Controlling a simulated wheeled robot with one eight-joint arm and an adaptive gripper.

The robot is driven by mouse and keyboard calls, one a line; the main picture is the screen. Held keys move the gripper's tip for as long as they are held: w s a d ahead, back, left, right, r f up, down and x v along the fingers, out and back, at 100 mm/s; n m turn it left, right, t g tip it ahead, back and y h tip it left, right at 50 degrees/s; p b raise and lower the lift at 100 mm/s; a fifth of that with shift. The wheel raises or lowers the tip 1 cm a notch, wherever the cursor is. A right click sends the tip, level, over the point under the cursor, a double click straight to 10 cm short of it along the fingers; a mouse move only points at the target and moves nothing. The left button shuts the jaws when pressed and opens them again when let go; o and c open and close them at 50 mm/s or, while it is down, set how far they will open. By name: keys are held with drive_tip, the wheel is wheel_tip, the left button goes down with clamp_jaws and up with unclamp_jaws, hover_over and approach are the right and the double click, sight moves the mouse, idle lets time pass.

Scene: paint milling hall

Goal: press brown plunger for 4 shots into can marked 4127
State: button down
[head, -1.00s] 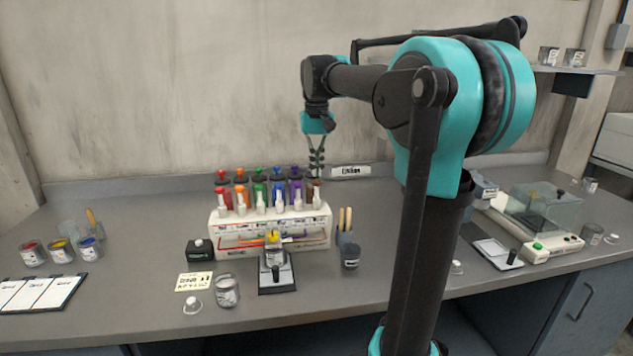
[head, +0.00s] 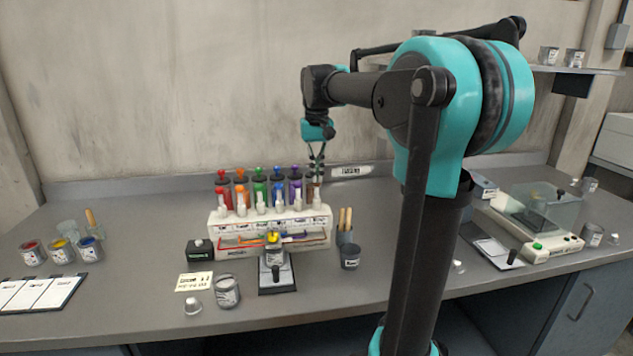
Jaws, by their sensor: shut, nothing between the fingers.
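The dispenser (head: 222,246) is a white rack on the bench with a row of coloured canisters: red, orange, green, blue, purple and brown. The brown canister (head: 315,192) is at the right end; its plunger top is mostly hidden by my gripper. My gripper (head: 317,178) is shut and empty, pointing down right at the top of the brown canister; I cannot tell whether it touches.
A black box (head: 200,251) and a note card (head: 194,282) lie left of the stand. Open paint cans (head: 61,251) are at far left, a glass-covered balance (head: 543,222) at right.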

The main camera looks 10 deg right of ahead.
drive_tip(key=shift+f, duration=0.95)
drive_tip(key=shift+r, duration=1.95)
drive_tip(key=shift+f, duration=0.1)
drive_tip(key=shift+f, duration=1.8)
drive_tip(key=shift+r, duration=1.9)
